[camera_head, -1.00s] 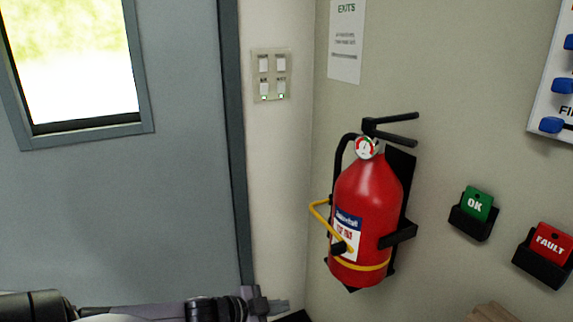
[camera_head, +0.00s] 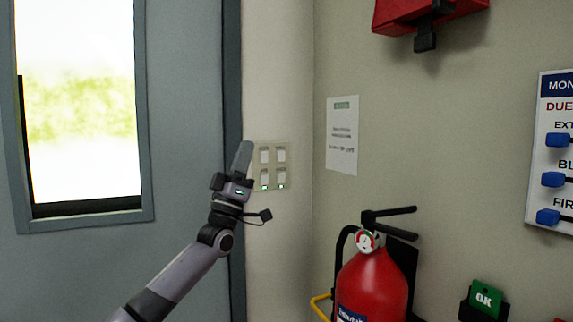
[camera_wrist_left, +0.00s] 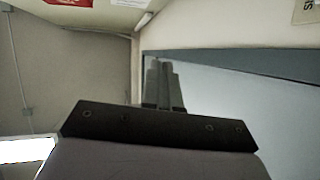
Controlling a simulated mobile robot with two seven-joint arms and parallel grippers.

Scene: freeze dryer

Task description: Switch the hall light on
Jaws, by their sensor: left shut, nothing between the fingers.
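The white switch panel (camera_head: 272,165) is on the narrow wall strip between the door frame and the room corner. It has two rows of rocker switches, with small green lights under the lower row. The labels are too small to read. My left gripper (camera_head: 242,156) is shut and empty, its fingers pointing up, and overlaps the panel's left edge in the head view. I cannot tell whether it touches the panel. In the left wrist view the fingers (camera_wrist_left: 163,85) are together and the panel does not show. My right gripper is out of view.
The grey door (camera_head: 75,265) with a bright window is on the left. A red fire extinguisher (camera_head: 372,285) hangs on the right wall, below a paper notice (camera_head: 342,135). A red box (camera_head: 425,12) is above. The wall around the panel is clear.

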